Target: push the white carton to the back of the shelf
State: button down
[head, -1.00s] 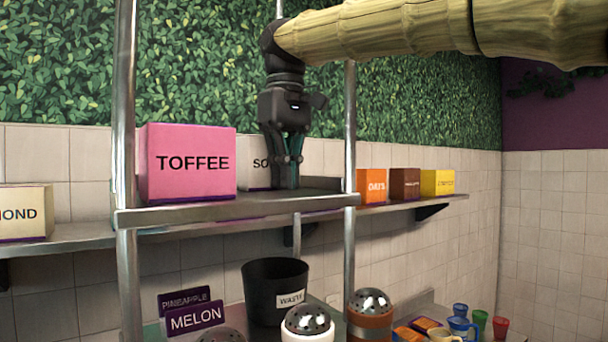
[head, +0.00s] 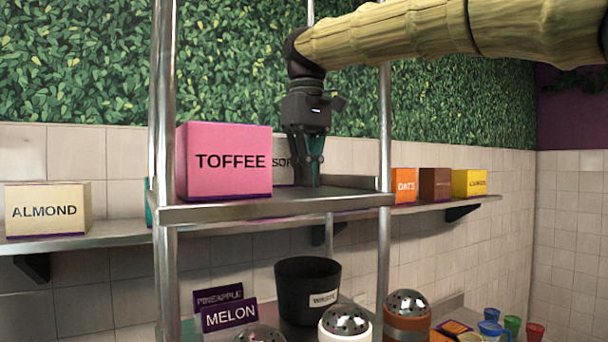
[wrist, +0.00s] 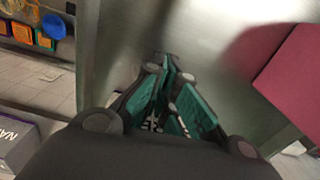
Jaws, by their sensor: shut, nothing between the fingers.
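The white carton (head: 283,160), with dark letters beginning "SO", stands upright on the metal shelf (head: 225,211). It is partly hidden by the pink TOFFEE box (head: 224,175) at its left and by my gripper at its right. My gripper (head: 310,184) points down in front of the carton's right part, fingers shut and empty, tips close to the shelf top. I cannot tell whether the fingers touch the carton. In the wrist view the shut fingers (wrist: 165,75) are over the shelf surface, with the pink box (wrist: 295,80) at right; I cannot make out the carton there.
Metal posts (head: 385,150) flank the shelf. The pink box stands close to the carton. A lower back ledge holds an ALMOND box (head: 48,210) and small orange, brown and yellow boxes (head: 434,184). A black waste bin (head: 307,290) and shakers stand below.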

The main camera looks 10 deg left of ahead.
aim_at(317, 190)
jog(key=s+d, duration=0.2)
jog(key=s, duration=0.1)
jog(key=shift+d+r, duration=0.15)
jog(key=shift+w+r, duration=0.1)
jog(key=shift+r, duration=0.2)
jog(key=shift+w+r+b, duration=0.2)
jog(key=shift+r+b, duration=0.2)
jog(key=shift+r, duration=0.1)
notch_tip(317, 190, up, 8)
jog(key=shift+r+b, duration=0.15)
jog(key=shift+b, duration=0.3)
